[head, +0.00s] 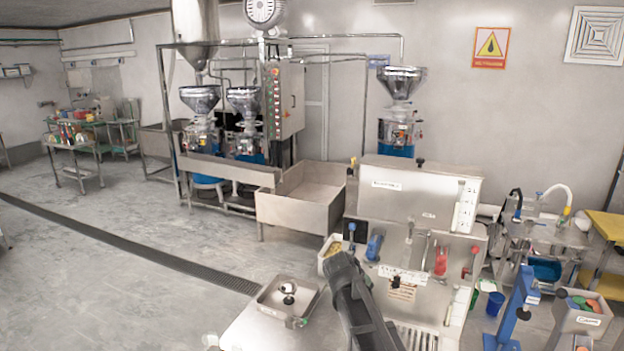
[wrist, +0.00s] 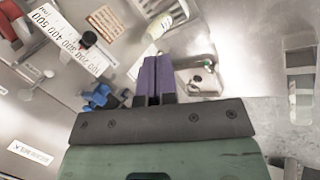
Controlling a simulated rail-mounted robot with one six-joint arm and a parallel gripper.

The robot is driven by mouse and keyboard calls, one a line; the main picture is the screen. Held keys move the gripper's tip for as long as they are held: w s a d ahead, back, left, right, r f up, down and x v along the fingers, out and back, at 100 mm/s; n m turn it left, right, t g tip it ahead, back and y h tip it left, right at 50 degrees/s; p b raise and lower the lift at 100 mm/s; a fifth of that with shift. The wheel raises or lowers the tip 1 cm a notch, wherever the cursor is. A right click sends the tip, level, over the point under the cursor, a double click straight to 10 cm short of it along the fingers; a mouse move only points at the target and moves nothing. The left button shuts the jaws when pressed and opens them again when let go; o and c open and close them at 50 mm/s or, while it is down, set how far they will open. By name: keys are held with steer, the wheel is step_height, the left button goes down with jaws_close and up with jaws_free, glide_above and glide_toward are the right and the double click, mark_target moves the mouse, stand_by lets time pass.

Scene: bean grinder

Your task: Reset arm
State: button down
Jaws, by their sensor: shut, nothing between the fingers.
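My gripper (wrist: 152,78) shows in the wrist view with its two purple fingers pressed together and nothing between them. Below the fingers are its black bracket and green body. The fingers appear apart from the surfaces behind them. In the head view my dark arm rises from the bottom centre in front of the steel grinder machine (head: 420,195); the fingers cannot be made out there. A blue part (wrist: 100,97) lies just left of the fingers in the wrist view. A small steel tray-like part (wrist: 200,75) is just right of them.
The machine front carries a blue part (head: 374,248) and a red part (head: 440,260). A square steel tray (head: 285,298) lies left of my arm. A numbered scale (wrist: 70,40) and a pale bottle (wrist: 165,20) show in the wrist view. Open floor (head: 130,250) lies left.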

steer(key=s+d+f+m+g+y+b, duration=0.1)
steer(key=s+f+m+y+b, duration=0.1)
steer(key=s+f+b, duration=0.4)
steer(key=s+d+f+m+g+y+b, duration=0.2)
steer(key=s+f+m+b, duration=0.3)
steer(key=s+f, duration=0.7)
steer(key=s+b, duration=0.2)
steer(key=s, duration=0.2)
steer(key=shift+s+d+m+g+y, duration=0.2)
steer(key=shift+d+m+g+y, duration=0.05)
steer(key=shift+m+g+y, duration=0.05)
steer(key=shift+d, duration=0.1)
